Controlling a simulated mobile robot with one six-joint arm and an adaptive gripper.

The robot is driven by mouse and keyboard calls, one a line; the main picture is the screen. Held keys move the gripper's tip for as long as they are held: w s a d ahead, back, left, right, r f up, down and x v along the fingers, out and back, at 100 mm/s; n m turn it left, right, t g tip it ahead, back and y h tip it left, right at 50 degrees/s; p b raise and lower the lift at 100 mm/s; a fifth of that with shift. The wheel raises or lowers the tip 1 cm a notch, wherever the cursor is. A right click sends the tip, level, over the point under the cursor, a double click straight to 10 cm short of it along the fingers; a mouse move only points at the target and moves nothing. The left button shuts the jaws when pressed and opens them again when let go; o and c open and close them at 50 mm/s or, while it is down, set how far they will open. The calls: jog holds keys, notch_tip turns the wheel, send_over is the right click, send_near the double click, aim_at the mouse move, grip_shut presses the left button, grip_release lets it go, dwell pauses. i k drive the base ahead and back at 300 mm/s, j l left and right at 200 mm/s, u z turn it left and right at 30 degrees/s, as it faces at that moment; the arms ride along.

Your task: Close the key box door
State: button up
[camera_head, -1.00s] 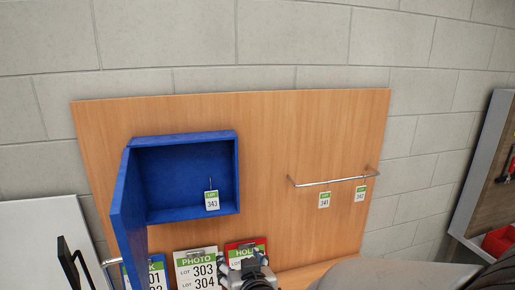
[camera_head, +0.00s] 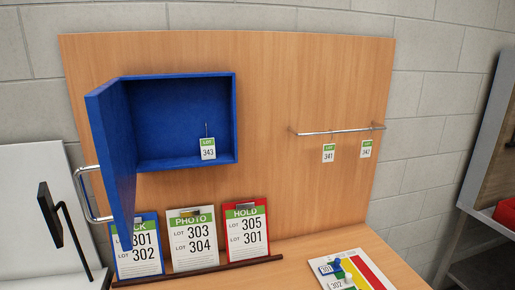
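The blue key box (camera_head: 180,120) is mounted on the upright wooden board, left of its middle. Its door (camera_head: 112,165) is hinged on the left side and stands wide open, swung out toward me. A tag marked LOT 343 (camera_head: 208,149) hangs on a hook inside the box, at the lower right. The door's lower end overlaps the leftmost clipboard in the picture. My gripper is not in view.
Three clipboards, blue (camera_head: 138,246), white (camera_head: 192,240) and red (camera_head: 246,229), lean on the board below the box. A metal rail (camera_head: 340,131) with two tags is at right. A coloured card (camera_head: 350,270) lies on the tabletop. A black-handled white object (camera_head: 40,210) is at left.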

aim_at(105, 105)
jog(key=j+u, duration=0.5)
jog(key=j, duration=1)
